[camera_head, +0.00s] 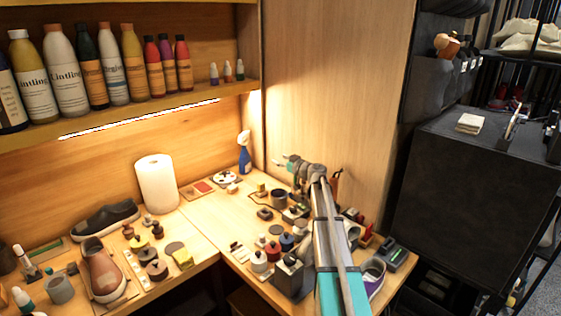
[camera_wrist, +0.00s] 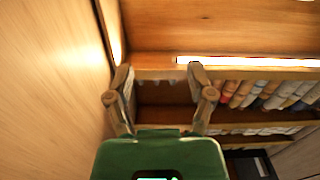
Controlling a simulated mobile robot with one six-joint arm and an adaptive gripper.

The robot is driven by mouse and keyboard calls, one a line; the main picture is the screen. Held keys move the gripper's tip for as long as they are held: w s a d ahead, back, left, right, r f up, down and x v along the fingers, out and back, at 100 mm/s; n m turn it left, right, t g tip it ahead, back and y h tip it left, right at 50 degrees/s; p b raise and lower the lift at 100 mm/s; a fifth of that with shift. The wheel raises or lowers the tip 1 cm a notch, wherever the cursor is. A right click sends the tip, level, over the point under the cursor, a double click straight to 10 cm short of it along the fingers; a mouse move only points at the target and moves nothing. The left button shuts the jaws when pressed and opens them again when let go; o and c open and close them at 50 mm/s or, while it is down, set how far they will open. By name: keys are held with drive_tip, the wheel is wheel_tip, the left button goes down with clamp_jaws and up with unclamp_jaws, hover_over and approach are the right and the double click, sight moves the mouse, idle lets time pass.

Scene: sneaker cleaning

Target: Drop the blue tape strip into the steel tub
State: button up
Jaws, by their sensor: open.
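My gripper (camera_head: 288,163) is raised above the back right part of the wooden workbench, near the wood side panel. In the wrist view my gripper (camera_wrist: 159,80) has its two fingers spread apart with nothing between them. I cannot make out the blue tape strip in either view. My arm hides part of the bench's right side.
Bottles (camera_head: 66,72) line the shelf (camera_head: 150,108) above the bench. A paper roll (camera_head: 157,184), a blue spray bottle (camera_head: 244,156), shoes (camera_head: 103,268) and several small jars crowd the bench. A black cabinet (camera_head: 475,190) stands at right.

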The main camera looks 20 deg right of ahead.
idle(0.6)
drive_tip(key=s+a+f+g+y+p, duration=0.15)
drive_tip(key=s+a+f+g, duration=0.3)
drive_tip(key=s+a, duration=0.55)
drive_tip(key=s+a+f+g+p, duration=0.3)
drive_tip(key=s+a+g, duration=0.25)
drive_tip(key=a, duration=0.75)
drive_tip(key=s+a+f+m+g+h+p, duration=0.1)
drive_tip(key=s+a+m+g+h, duration=0.1)
drive_tip(key=s, duration=1)
drive_tip(key=s+a+f+m+g+h+p, duration=0.1)
drive_tip(key=s+a+m+g+h+p, duration=0.1)
drive_tip(key=s, duration=1.1)
drive_tip(key=a+g+h, duration=0.1)
drive_tip(key=g+h, duration=0.1)
drive_tip(key=h, duration=0.1)
drive_tip(key=shift+f+m+g+p, duration=0.25)
drive_tip(key=shift+m+g+p, duration=0.05)
drive_tip(key=shift+h, duration=0.25)
drive_tip(key=shift+c, duration=0.8)
